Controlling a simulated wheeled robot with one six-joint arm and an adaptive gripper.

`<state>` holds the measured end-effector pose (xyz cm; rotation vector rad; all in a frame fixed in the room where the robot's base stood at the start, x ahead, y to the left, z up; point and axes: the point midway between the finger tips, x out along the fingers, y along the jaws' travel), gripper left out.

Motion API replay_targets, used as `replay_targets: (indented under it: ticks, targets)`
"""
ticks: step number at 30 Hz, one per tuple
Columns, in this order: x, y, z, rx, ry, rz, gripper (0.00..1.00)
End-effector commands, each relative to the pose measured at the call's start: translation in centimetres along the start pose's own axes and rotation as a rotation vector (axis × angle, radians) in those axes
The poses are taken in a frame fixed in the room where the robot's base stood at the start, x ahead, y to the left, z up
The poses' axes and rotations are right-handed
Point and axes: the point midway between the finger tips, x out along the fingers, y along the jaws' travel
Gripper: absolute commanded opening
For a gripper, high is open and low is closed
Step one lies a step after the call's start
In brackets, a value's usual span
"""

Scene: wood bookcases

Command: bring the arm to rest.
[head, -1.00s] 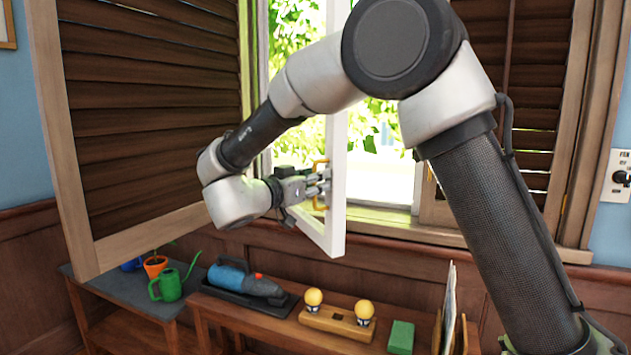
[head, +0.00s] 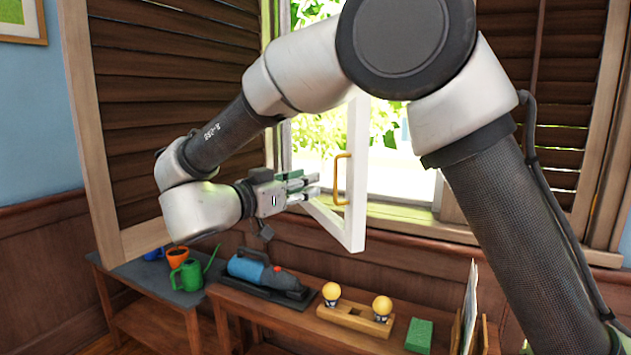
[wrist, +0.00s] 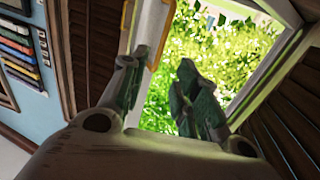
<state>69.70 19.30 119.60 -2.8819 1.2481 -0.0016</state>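My gripper (head: 310,187) is left of the yellow handle (head: 342,179) on the white window sash (head: 357,185), with a gap between them in the head view. In the wrist view my gripper (wrist: 158,88) has its two fingers apart with nothing between them. The yellow handle (wrist: 154,50) shows behind the left finger in that view. The sash stands swung open into the room. My arm is bent and reaches out across the window in the head view.
An open louvred shutter (head: 180,110) stands left of my arm. Below are a green watering can (head: 187,276), a blue tool (head: 262,272) in a dark tray, a wooden block (head: 354,320) with two yellow knobs, and a green block (head: 419,335).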

Motion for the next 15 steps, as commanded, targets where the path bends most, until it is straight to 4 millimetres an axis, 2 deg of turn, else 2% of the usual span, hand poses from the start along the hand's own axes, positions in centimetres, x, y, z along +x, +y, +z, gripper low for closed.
replay_targets:
  ticks: [12,14,15]
  targets:
    - [-0.4,0.0,0.0,0.015,0.0,0.001,0.31]
    - [-0.4,-0.7,0.4,0.051,-0.02,-0.029,0.31]
    - [-0.5,-1.8,0.9,0.08,-0.043,-0.072,0.31]
